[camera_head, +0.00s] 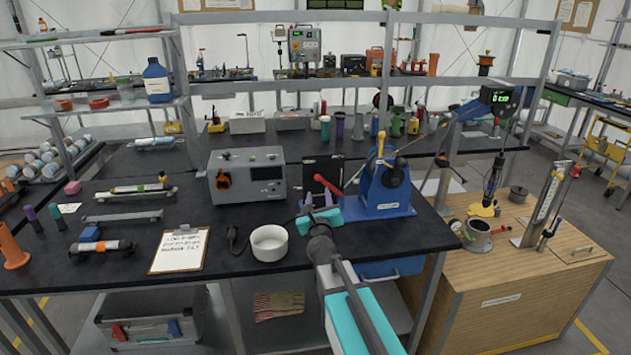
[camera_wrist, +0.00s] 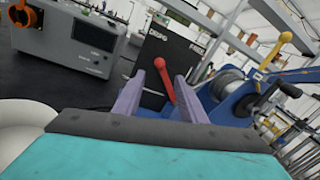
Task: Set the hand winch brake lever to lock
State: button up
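The hand winch (camera_head: 384,188) is a blue frame with a yellow handle and a black crank, standing on the dark bench; it also shows in the wrist view (camera_wrist: 232,88). A red brake lever with a round knob (camera_head: 326,185) stands before a black panel (camera_wrist: 164,45) with white lettering, beside the winch. In the wrist view the lever (camera_wrist: 164,80) tilts up to the left. My gripper (camera_head: 318,201) is open, its fingers on either side of the lever in the wrist view (camera_wrist: 160,76). Contact with the lever cannot be told.
A grey instrument box (camera_head: 248,177) stands left of the panel. A white bowl (camera_head: 270,243) and a clipboard (camera_head: 180,250) lie at the front left of my gripper.

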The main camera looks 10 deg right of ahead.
aim_at(318, 178)
jog(key=shift+w+d+p, duration=0.25)
jog(key=shift+w+p, duration=0.15)
jog(key=shift+w, duration=1.4)
jog(key=shift+w+d+p, duration=0.25)
jog(key=shift+w+p, duration=0.15)
jog(key=shift+w, duration=1.4)
jog(key=shift+w+d+p, duration=0.25)
jog(key=shift+w+p, duration=0.15)
jog(key=shift+w, duration=1.4)
jog(key=shift+c, duration=0.5)
